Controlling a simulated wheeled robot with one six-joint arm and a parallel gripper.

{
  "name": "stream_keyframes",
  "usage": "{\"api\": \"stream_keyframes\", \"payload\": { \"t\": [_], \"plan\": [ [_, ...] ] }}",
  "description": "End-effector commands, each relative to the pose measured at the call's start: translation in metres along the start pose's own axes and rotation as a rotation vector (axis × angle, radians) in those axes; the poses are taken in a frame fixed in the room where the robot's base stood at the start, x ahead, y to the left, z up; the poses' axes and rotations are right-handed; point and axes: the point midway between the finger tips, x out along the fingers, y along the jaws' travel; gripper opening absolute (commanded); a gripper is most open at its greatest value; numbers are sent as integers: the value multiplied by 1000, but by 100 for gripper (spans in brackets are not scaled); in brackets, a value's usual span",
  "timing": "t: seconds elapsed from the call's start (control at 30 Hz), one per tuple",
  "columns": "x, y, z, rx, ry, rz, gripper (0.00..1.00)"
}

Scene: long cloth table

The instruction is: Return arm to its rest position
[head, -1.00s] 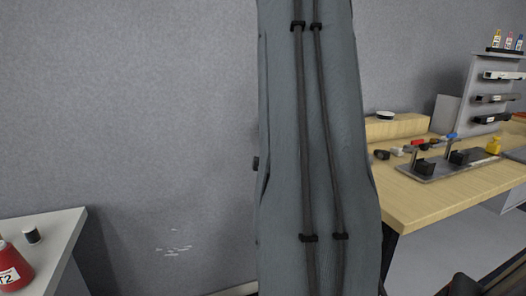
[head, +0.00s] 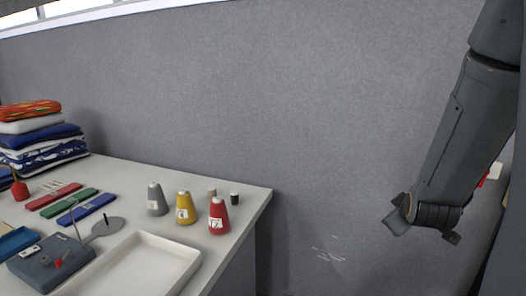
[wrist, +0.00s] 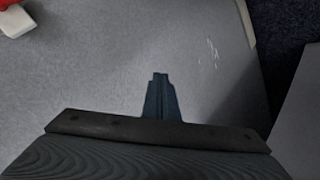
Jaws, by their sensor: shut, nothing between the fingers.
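My gripper (wrist: 160,78) shows in the wrist view with its dark fingers together and nothing between them. Below the fingertips is a plain grey surface, with clear space around them. In the head view my dark grey arm (head: 455,140) hangs down the right side, against the grey wall and clear of the table. I cannot make out the fingertips in the head view.
A white table (head: 262,196) stands at the left. It bears grey (head: 157,202), yellow (head: 184,210) and red cones (head: 219,218), a white tray (head: 190,277) and folded cloths (head: 42,140). The space between table and arm is free.

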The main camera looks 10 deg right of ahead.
Motion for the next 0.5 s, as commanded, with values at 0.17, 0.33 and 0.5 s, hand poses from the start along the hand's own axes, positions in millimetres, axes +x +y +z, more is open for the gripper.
{"api": "stream_keyframes", "payload": {
  "t": [0.17, 0.33, 0.5],
  "plan": [
    [-49, -91, -21, 164, -157, -276, 0],
    [-118, -162, -18, 287, -394, -467, 0],
    [-184, -202, -6, 354, -617, -552, 0]
  ]
}}
